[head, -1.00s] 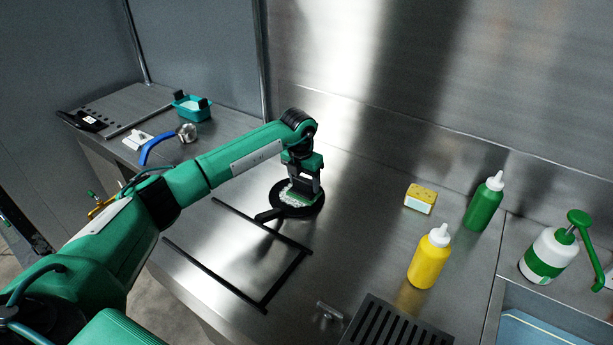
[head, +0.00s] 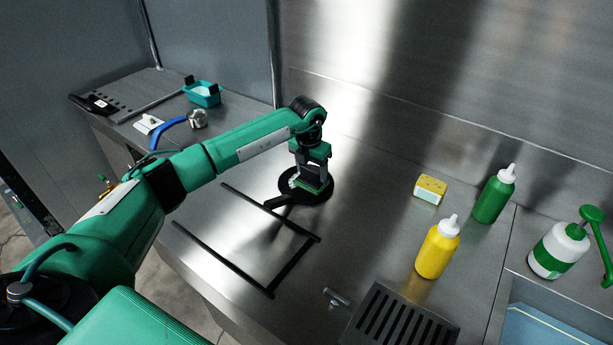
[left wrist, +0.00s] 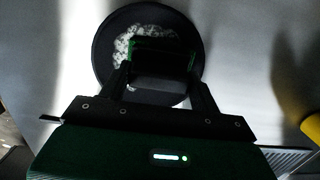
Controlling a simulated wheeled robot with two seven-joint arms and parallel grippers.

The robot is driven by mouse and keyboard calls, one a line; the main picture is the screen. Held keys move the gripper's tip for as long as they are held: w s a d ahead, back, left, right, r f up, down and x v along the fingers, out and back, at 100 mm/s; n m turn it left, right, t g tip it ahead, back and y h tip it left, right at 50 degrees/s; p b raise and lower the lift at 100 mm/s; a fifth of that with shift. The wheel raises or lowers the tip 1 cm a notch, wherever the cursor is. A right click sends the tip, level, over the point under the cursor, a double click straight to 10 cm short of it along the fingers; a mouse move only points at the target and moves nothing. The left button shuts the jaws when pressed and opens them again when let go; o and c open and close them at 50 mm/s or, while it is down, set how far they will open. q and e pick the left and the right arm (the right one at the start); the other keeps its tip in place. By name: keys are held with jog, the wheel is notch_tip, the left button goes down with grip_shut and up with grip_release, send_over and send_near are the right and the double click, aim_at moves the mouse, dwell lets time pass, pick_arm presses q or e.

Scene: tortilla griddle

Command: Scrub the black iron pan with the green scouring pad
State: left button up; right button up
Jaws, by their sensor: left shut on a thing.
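The black iron pan (head: 325,193) lies flat on the steel counter, its handle pointing to the lower left in the head view. My left gripper (head: 312,184) is over the pan, pointing down, shut on the green scouring pad. The pad (left wrist: 162,43) shows as a dark green strip between the fingers in the left wrist view, down at the pan's surface. Whitish foam or residue (left wrist: 130,38) lies on the pan (left wrist: 107,62) beside the pad. Whether the pad touches the pan is hard to tell. My right gripper is not in view.
A yellow sponge (head: 430,189), a green bottle (head: 494,194), a yellow bottle (head: 437,248) and a white-green pump bottle (head: 558,250) stand to the right. A black bar frame (head: 292,266) lies in front. A teal tub (head: 204,94) stands back left.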

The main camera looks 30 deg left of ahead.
pick_arm(q)
jog(key=shift+w+d+b, duration=0.15)
jog(key=shift+w+b, duration=0.25)
jog(key=shift+w, duration=0.75)
jog(key=shift+r, duration=0.1)
jog(key=shift+s, duration=0.25)
jog(key=s+p, duration=0.1)
jog(key=s, duration=0.2)
jog(key=shift+s+a+p, duration=0.35)
jog(key=shift+p, duration=0.05)
jog(key=shift+s, duration=0.45)
jog(key=shift+f, duration=0.2)
